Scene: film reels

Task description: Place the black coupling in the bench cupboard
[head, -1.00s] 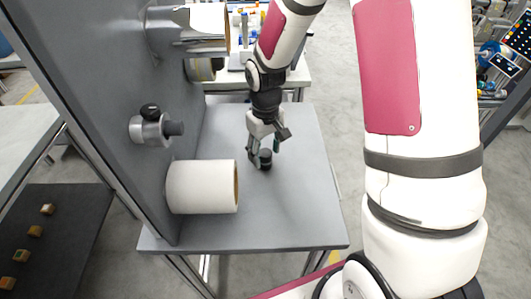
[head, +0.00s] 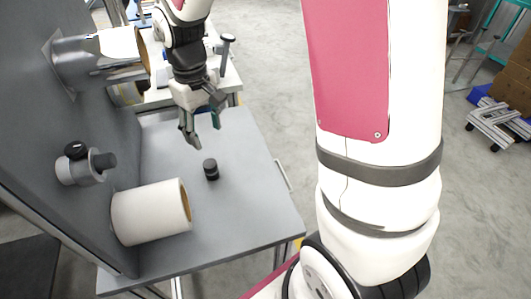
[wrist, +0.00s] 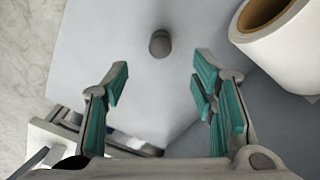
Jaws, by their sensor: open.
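The black coupling (head: 210,170) is a small dark cylinder standing upright on the grey bench top (head: 245,200). It also shows in the wrist view (wrist: 160,44), beyond the fingertips and between their lines. My gripper (head: 203,133) is open and empty, above and behind the coupling in the head view, apart from it. Its teal-padded fingers (wrist: 161,80) are spread wide in the wrist view. A pale bar handle (head: 283,175) shows on the bench's right side; the cupboard's front and inside are hidden from these views.
A white roll (head: 150,212) lies left of the coupling, by the grey upright panel (head: 85,130). A black-knobbed fitting (head: 85,165) and a metal spindle (head: 95,60) stick out of that panel. A white table (head: 160,95) stands behind.

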